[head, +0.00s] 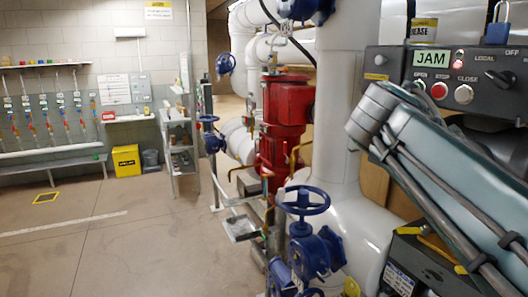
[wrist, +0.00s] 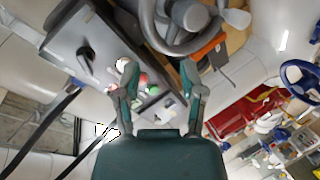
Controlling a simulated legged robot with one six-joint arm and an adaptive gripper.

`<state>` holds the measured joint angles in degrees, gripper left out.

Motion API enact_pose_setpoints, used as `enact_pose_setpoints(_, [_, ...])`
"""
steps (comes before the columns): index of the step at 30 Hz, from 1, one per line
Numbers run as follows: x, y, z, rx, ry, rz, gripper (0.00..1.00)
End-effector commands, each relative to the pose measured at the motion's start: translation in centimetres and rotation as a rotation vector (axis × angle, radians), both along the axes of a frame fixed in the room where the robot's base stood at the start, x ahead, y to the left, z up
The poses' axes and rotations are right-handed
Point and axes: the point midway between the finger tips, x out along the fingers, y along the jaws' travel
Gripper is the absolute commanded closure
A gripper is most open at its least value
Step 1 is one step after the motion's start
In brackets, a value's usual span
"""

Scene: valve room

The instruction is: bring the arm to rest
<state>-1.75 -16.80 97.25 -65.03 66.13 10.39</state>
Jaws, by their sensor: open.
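My arm lies across the right side of the head view, in front of the control box, and its gripper does not show there. In the wrist view my gripper (wrist: 157,82) is open, its two fingers apart. I see nothing held between the fingers. Past the fingers is the grey control box (wrist: 88,45) with its buttons and a black switch. In the head view the control box (head: 447,65) shows a JAM display, OPEN, STOP and CLOSE buttons and a LOCAL/OFF switch. A grey handwheel (wrist: 185,25) is just beyond the gripper at the top of the wrist view.
A large white pipe (head: 345,110) stands left of my arm. A blue handwheel (head: 304,201) is low in front, with a red pump (head: 283,125) behind it. A yellow bin (head: 126,161) stands by the far wall. The floor (head: 110,240) at left is clear.

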Motion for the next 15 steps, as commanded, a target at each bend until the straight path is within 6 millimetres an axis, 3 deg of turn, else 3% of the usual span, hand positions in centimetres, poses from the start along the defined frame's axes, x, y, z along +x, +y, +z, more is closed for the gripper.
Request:
enact_pose_setpoints(1, [-1.0,0.7,-2.6,0.073,0.031,0.031,0.48])
enact_pose_setpoints(6, [-4.2,4.0,-11.6,0.343,0.12,0.131,0.48])
enact_pose_setpoints(15, [-11.3,11.4,-25.2,0.824,0.193,0.233,0.48])
